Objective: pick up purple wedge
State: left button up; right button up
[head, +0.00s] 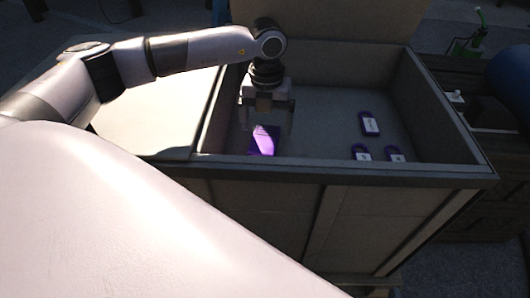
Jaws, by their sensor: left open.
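The purple wedge (264,141) lies inside a large grey open box (330,171), near its left end. Part of it is brightly lit and part is in shade. My left gripper (266,126) points down into the box, open, with its fingers above and to either side of the wedge. I cannot tell how far above the wedge the fingertips are. My right gripper does not show.
Several small dark purple tags or padlocks with white labels, such as one (369,124), lie in the right part of the box. The box walls stand around the gripper. A pale flat panel (150,120) is left of the box. A green bottle (481,35) stands at the far right.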

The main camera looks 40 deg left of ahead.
aim_at(265, 135)
pick_arm(q)
notch_tip(265, 135, down, 3)
jog(key=shift+r+b, duration=0.2)
jog(key=shift+b, duration=0.1)
jog(key=f, duration=0.1)
jog(key=f+b, duration=0.1)
jog(key=f, duration=0.1)
jog(key=shift+s+a+f, duration=0.1)
jog(key=shift+s+f, duration=0.1)
jog(key=shift+f, duration=0.1)
jog(key=shift+f+b, duration=0.3)
jog(key=shift+f, duration=0.1)
jog(key=shift+c, duration=0.3)
jog(key=c, duration=1.5)
jog(key=shift+o, duration=0.2)
jog(key=shift+w, duration=0.1)
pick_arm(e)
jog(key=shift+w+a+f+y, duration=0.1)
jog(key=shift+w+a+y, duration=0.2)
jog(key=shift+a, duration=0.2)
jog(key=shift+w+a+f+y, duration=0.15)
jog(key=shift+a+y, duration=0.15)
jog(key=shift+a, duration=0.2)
pick_arm(q)
jog(key=shift+r, duration=0.15)
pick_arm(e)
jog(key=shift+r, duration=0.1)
